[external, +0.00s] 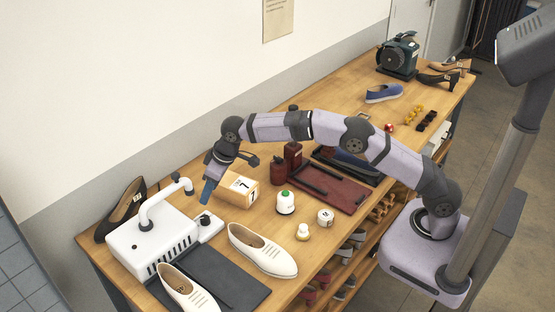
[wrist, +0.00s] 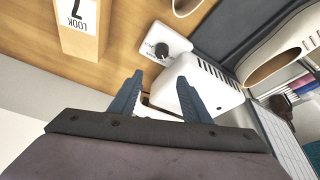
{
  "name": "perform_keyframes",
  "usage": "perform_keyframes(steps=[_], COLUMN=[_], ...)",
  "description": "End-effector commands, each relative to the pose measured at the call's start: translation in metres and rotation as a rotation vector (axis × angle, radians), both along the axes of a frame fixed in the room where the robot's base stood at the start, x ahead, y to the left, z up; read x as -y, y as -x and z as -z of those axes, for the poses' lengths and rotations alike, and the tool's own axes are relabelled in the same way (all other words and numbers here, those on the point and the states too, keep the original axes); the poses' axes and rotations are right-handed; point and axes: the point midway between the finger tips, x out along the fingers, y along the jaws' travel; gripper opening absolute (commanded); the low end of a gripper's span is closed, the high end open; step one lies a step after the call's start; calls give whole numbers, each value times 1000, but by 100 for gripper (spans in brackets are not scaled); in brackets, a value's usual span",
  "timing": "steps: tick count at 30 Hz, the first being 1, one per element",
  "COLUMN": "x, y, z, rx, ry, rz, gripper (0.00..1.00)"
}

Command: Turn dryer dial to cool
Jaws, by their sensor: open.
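The white dryer (external: 150,243) with a curved pipe on top stands at the near left end of the wooden table; its slotted body also shows in the wrist view (wrist: 212,88). A small white control block (external: 210,229) sits at its right side. The black dial (wrist: 162,49) is on that block, and its setting is too small to read. My gripper (external: 206,198) is above the control block in the external view. In the wrist view my gripper (wrist: 160,80) has its blue fingers apart and empty, with the dial ahead of the fingertips, not between them.
A wooden box marked 7 (external: 238,188) stands close right of my gripper. White shoes (external: 262,249) and a dark mat (external: 222,279) lie in front. A dark heeled shoe (external: 121,208) is behind the dryer. Small bottles (external: 286,203) stand further right.

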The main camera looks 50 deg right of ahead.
Motion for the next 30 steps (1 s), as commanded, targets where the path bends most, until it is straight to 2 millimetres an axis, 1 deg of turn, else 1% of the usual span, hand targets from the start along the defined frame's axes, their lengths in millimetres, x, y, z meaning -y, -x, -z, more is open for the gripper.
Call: perform_keyframes(steps=[1,6,9,16,20,30], x=[1,0,0,-1,-2,-8], y=[2,1,1,0,-3,-16], z=[16,41,49,53,59,94], rx=[-7,-3,-2,-1,-2,-2], ry=[4,1,-1,-1,-1,-1], rz=[-1,-1,-2,-2,-2,-2], gripper=[43,43,43,43,43,43])
